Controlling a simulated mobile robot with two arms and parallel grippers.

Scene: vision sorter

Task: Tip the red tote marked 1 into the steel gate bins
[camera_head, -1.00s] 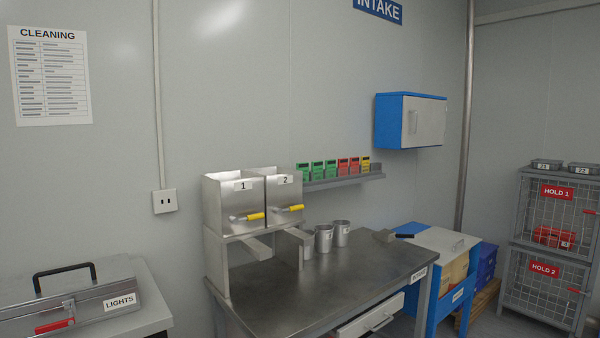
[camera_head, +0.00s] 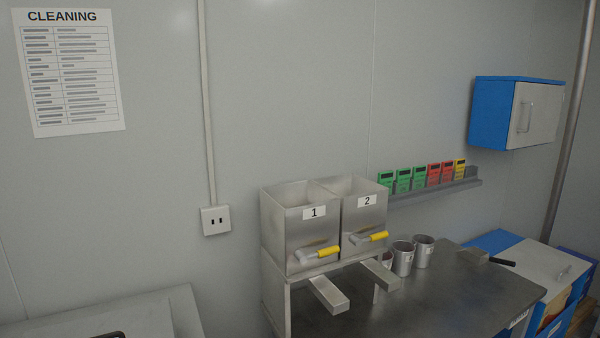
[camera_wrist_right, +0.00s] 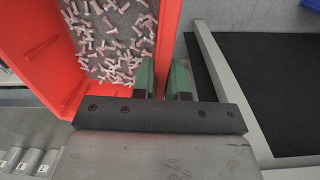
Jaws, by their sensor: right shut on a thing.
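In the right wrist view, a red tote (camera_wrist_right: 171,22) holds many small pale pink, bolt-like pieces (camera_wrist_right: 118,45) on its grey floor. My right gripper (camera_wrist_right: 166,80) is shut on the tote's red side wall, one green-padded finger on each side. No number shows on the tote from here. In the head view, two open-topped steel gate bins stand side by side on a steel stand: bin 1 (camera_head: 308,240) and bin 2 (camera_head: 362,220). Each has a yellow-gripped lever on its front and a chute below. The bins' insides are mostly hidden. Neither gripper shows in the head view.
Steel cups (camera_head: 402,258) stand on the steel bench (camera_head: 450,290) beside the bins. A shelf (camera_head: 435,192) with coloured boxes and a blue wall cabinet (camera_head: 493,110) are to the right. A black surface (camera_wrist_right: 265,85) with a grey rail lies beside the tote in the wrist view.

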